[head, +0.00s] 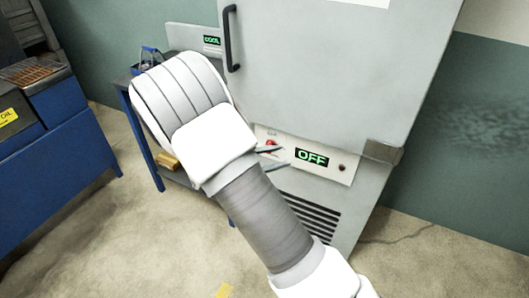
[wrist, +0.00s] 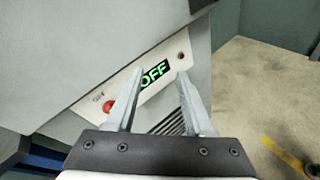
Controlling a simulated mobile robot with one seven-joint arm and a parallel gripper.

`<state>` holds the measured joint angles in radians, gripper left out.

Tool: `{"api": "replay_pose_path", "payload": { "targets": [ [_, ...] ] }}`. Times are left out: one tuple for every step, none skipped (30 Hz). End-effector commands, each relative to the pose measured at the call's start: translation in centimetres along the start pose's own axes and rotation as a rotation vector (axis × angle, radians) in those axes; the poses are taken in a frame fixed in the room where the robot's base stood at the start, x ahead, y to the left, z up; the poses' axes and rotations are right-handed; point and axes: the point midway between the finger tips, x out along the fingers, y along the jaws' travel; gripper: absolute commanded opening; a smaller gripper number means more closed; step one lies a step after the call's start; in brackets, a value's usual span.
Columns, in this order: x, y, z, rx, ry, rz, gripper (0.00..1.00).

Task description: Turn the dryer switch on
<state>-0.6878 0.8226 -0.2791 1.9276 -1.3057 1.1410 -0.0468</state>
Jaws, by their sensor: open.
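The dryer (head: 310,70) is a tall grey cabinet with a light control panel (head: 335,173) low on its front. The panel's display (head: 311,157) reads OFF in green. A red switch (head: 271,143) is at the panel's left, and a small dark round part (head: 342,167) is at its right. My gripper (head: 274,150) is in front of the panel's left part, mostly hidden by my arm. In the wrist view, my gripper (wrist: 161,73) is open and empty. Its fingers straddle the OFF display (wrist: 154,75). The red switch (wrist: 110,106) shows left of the left finger. Contact cannot be told.
A dark door handle (head: 231,38) is above the panel. A vent (head: 310,215) is below it. A blue-framed table (head: 140,115) stands left of the dryer, and a blue cabinet (head: 60,150) is further left. The floor (head: 110,245) between is largely clear.

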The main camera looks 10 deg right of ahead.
Motion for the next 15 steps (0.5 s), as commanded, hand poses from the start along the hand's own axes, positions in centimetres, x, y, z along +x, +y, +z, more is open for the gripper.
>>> {"api": "replay_pose_path", "payload": {
  "targets": [
    [0.1, 0.0, -3.2, -0.071, -0.026, 0.067, 0.53],
    [0.1, 0.2, -4.5, -0.108, -0.041, 0.107, 0.53],
    [0.0, 0.5, -6.3, -0.157, -0.060, 0.161, 0.53],
    [-0.1, 0.7, -7.6, -0.192, -0.074, 0.200, 0.53],
    [-0.3, 0.9, -8.9, -0.225, -0.087, 0.239, 0.53],
    [-0.5, 1.0, -10.5, -0.268, -0.103, 0.288, 0.53],
    [-0.7, 1.1, -11.7, -0.298, -0.114, 0.324, 0.53],
    [-0.8, 1.2, -12.8, -0.326, -0.125, 0.357, 0.53],
    [-1.1, 1.2, -14.1, -0.360, -0.137, 0.398, 0.53],
    [-1.2, 1.3, -15.0, -0.382, -0.145, 0.426, 0.53],
    [-1.4, 1.3, -15.8, -0.402, -0.153, 0.450, 0.53],
    [-1.6, 1.2, -16.8, -0.426, -0.161, 0.480, 0.53],
    [-1.7, 1.2, -17.3, -0.439, -0.166, 0.497, 0.53],
    [-1.8, 1.2, -17.8, -0.452, -0.170, 0.513, 0.53],
    [-2.0, 1.3, -18.3, -0.464, -0.175, 0.530, 0.53]
  ]
}}
